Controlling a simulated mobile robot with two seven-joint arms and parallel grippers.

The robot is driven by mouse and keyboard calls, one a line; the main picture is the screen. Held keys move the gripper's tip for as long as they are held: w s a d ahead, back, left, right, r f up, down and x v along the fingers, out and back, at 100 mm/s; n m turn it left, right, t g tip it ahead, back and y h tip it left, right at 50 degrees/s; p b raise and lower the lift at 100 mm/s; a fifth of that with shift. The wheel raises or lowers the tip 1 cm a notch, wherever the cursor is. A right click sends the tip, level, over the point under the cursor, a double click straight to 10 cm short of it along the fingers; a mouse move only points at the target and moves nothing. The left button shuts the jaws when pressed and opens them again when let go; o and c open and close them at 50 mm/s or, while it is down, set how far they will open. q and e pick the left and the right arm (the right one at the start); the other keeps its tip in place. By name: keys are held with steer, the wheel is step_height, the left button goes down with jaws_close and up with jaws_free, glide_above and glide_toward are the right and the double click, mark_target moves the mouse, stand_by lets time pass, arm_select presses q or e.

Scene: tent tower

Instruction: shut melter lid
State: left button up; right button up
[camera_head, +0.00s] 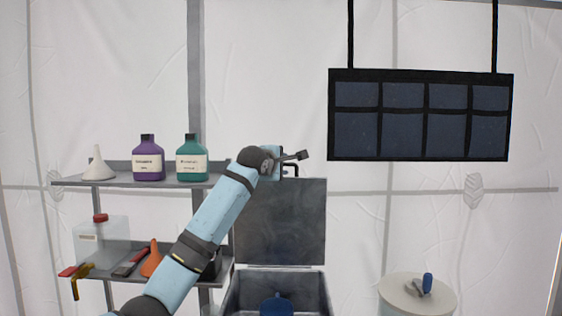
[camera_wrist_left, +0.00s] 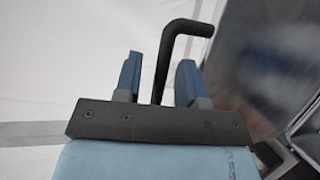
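The melter (camera_head: 318,290) is a grey open-topped box at the bottom centre of the head view. Its grey lid (camera_head: 288,225) stands raised, about upright, at the back of the box. A black bent handle (camera_head: 296,170) is at the lid's top edge. My left gripper (camera_head: 300,156) is at that edge, by the handle. In the left wrist view, the blue fingers of my left gripper (camera_wrist_left: 160,78) are apart, with the black handle (camera_wrist_left: 168,55) between them. Clear gaps show on both sides of the handle. My right gripper is not in view.
A blue object (camera_head: 277,305) shows inside the melter. A shelf rack (camera_head: 120,182) with bottles, funnels and tools stands at left. A round white-topped container (camera_head: 400,290) stands at right. A dark pocket panel (camera_head: 420,157) hangs at upper right.

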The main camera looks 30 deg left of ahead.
arm_select(q)
steer(key=shift+w+a+f, duration=0.1)
steer(key=shift+w+f, duration=0.05)
steer(key=shift+w, duration=0.15)
steer(key=shift+s, duration=0.15)
steer(key=c, duration=0.5)
jaws_close()
